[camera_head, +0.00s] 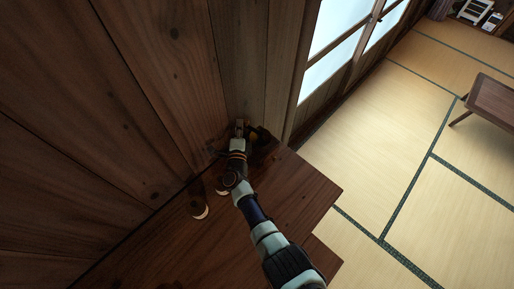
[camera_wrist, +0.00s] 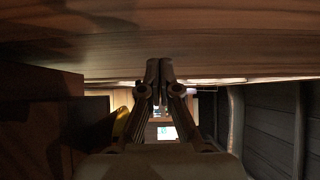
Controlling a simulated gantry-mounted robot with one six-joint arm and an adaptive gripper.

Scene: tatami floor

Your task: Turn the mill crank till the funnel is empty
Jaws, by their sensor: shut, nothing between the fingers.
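My gripper (camera_head: 240,125) is at the far end of the dark wooden counter, close to the plank wall. In the wrist view its two fingers (camera_wrist: 160,66) meet, with nothing between them. A dark object with a yellowish part (camera_head: 262,138), possibly the mill, stands just right of my gripper and is partly hidden by it. In the wrist view a yellow curved piece (camera_wrist: 121,121) shows left of the fingers. I cannot make out the crank or the funnel, nor whether the gripper touches the dark object.
A dark cup-like object with a pale end (camera_head: 200,211) is on the counter (camera_head: 300,190), left of my arm. A similar one (camera_head: 222,190) is beside the arm. The plank wall (camera_head: 110,100) bounds the left. Tatami floor (camera_head: 400,150) and a low table (camera_head: 492,98) lie right.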

